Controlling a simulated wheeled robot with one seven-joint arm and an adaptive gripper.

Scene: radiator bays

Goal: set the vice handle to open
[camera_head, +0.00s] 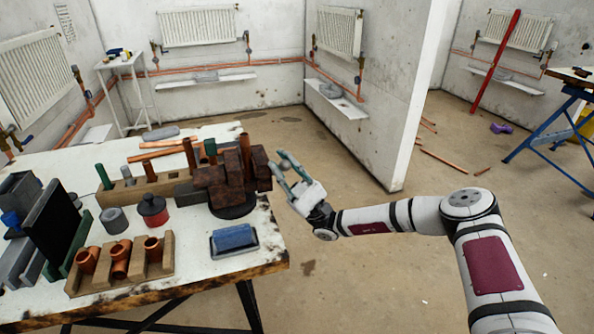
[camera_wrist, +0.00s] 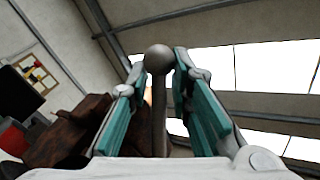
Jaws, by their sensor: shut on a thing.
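The vice (camera_head: 232,180) is a rusty brown block on a dark round base at the right edge of the workbench. It also shows at the lower left in the wrist view (camera_wrist: 68,132). The vice handle (camera_wrist: 159,112) is a grey rod with a ball end, standing between my two teal fingers in the wrist view. My gripper (camera_head: 286,165) is just right of the vice, past the bench edge, and is shut on the handle. In the head view the fingers hide most of the handle.
A partition wall (camera_head: 400,95) stands behind my arm. Floor between bench and wall is mostly clear.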

